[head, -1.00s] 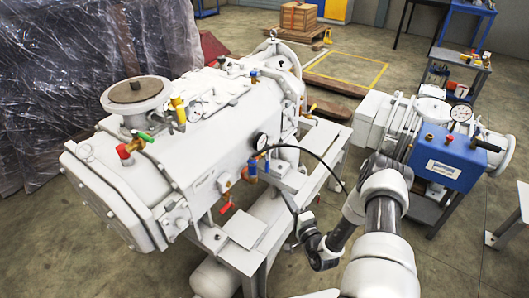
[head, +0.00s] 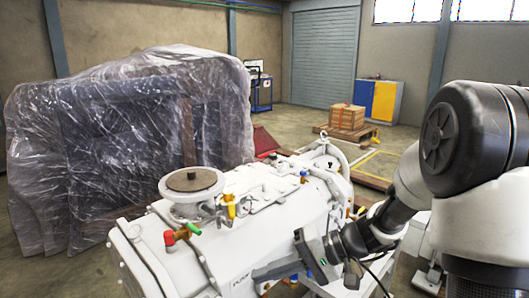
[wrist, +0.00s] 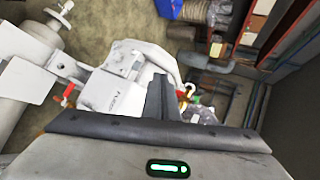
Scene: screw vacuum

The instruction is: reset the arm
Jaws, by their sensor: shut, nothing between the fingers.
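My arm (head: 470,140) rises large at the right of the head view, bent, with its wrist reaching left in front of the white vacuum machine (head: 130,250). My gripper (head: 262,271) is at the end, its dark fingers pointing left across the machine's near side. In the wrist view the gripper's fingers (wrist: 162,98) are together and stand up at the middle, with nothing held. The white machine's parts and a red valve handle (wrist: 67,95) show beyond them. I cannot tell whether the fingers touch the machine.
A plastic-wrapped bulk (head: 130,140) stands behind at the left. Wooden crates (head: 347,117) on a pallet and a blue and yellow cabinet (head: 378,100) stand at the back. Open floor (head: 300,115) lies between. The white machine is close beneath my wrist.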

